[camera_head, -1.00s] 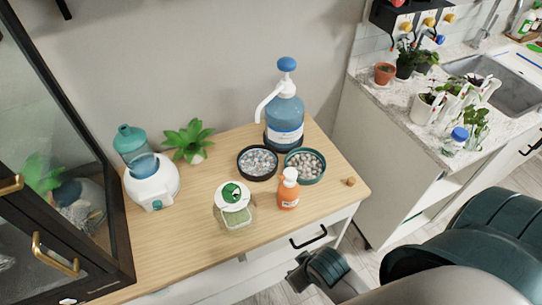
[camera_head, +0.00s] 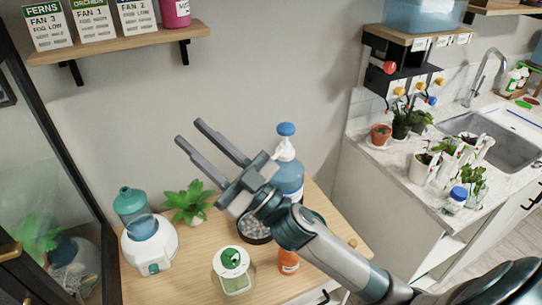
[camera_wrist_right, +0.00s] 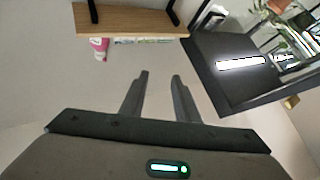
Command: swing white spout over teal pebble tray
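The blue pump bottle (camera_head: 290,178) stands at the back right of the wooden table, with a blue cap on a white neck (camera_head: 286,149). Its white spout is hidden behind my right gripper. My right gripper (camera_head: 189,131) is raised in front of the bottle, open and empty, with its fingers pointing up and left toward the wall. The open fingers also show in the right wrist view (camera_wrist_right: 160,77). The teal pebble tray is largely or wholly hidden behind my right arm. The dark pebble tray (camera_head: 258,241) shows partly beneath the gripper. My left gripper is out of view.
A white humidifier (camera_head: 150,246), a green plant (camera_head: 188,203), a green-lidded jar (camera_head: 232,270) and an orange bottle (camera_head: 288,262) stand on the table (camera_head: 195,272). A wall shelf (camera_head: 120,42) hangs above. A glass cabinet borders the left; a sink counter is right.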

